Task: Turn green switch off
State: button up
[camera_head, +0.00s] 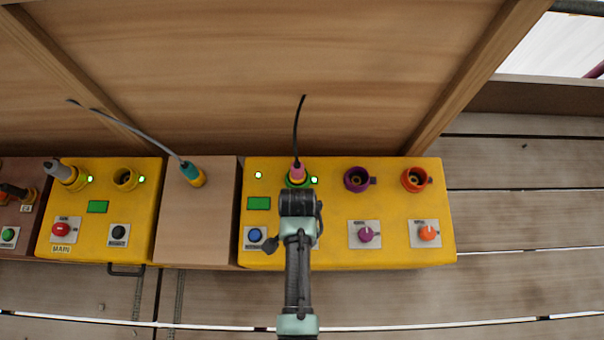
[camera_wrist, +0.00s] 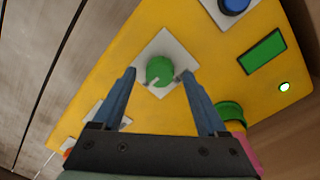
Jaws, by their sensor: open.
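The green switch (camera_wrist: 159,70) is a round knob with a pale pointer mark on a white square plate, seen in the wrist view. My gripper (camera_wrist: 158,76) is open, with one blue finger on each side of the knob. Small gaps seem to show between knob and fingertips; I cannot tell the height. In the head view my gripper (camera_head: 301,208) hides the green switch on the right yellow box (camera_head: 395,250). The green socket (camera_head: 289,183) above it holds a pink plug (camera_head: 297,170) with a black cable, and a lit green lamp (camera_head: 314,180) is beside it.
A purple knob (camera_head: 365,235) and an orange knob (camera_head: 428,233) are to the right, below purple (camera_head: 356,179) and orange (camera_head: 414,179) sockets. A blue button (camera_head: 255,236) is close on the left. A wooden wall (camera_head: 270,70) rises behind.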

jog(key=shift+f, duration=0.35)
grip_shut()
